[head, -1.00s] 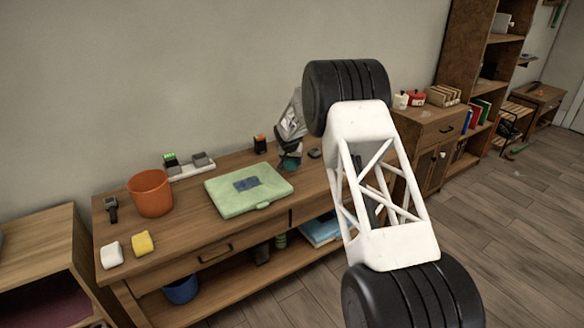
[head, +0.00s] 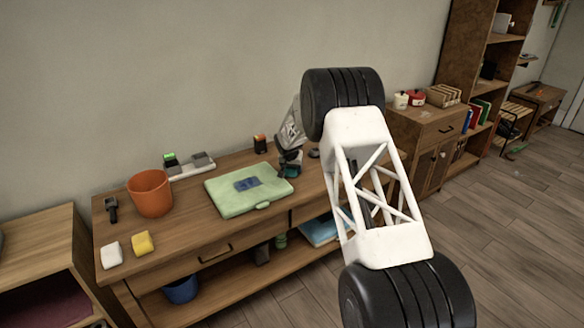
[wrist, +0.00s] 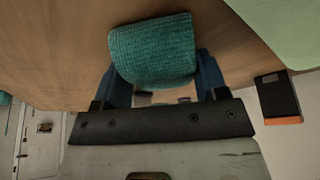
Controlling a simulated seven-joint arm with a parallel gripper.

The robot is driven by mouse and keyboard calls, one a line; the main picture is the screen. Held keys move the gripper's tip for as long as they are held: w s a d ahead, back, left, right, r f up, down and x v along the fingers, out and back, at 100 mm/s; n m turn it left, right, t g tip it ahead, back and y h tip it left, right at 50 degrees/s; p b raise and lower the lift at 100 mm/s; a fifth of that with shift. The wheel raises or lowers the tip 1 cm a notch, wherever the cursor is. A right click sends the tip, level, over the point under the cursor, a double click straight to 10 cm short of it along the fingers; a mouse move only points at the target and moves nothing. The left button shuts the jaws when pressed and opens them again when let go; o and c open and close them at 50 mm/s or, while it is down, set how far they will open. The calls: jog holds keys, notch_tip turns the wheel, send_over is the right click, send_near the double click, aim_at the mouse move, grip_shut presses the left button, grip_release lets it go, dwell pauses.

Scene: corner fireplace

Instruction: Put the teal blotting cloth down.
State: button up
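The teal blotting cloth (wrist: 152,50) is a thick, ribbed, rounded pad between the two dark blue fingers of my gripper (wrist: 163,82) in the wrist view. It covers part of the left finger and meets the right one, so my gripper is shut on it. In the head view, my gripper (head: 290,163) is low over the right part of the wooden desk, and a little of the teal cloth (head: 291,173) shows beneath it. I cannot tell whether the cloth touches the desktop.
The desk (head: 185,225) holds a green case (head: 225,201) just left of my gripper. An orange pot (head: 150,194), a white and a yellow block, and a watch stand further left. A small black and orange box (head: 260,144) is behind. Bare desktop lies around the case.

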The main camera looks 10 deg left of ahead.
jog(key=o, duration=0.4)
jog(key=shift+r, duration=0.2)
jog(key=shift+v, duration=5.95)
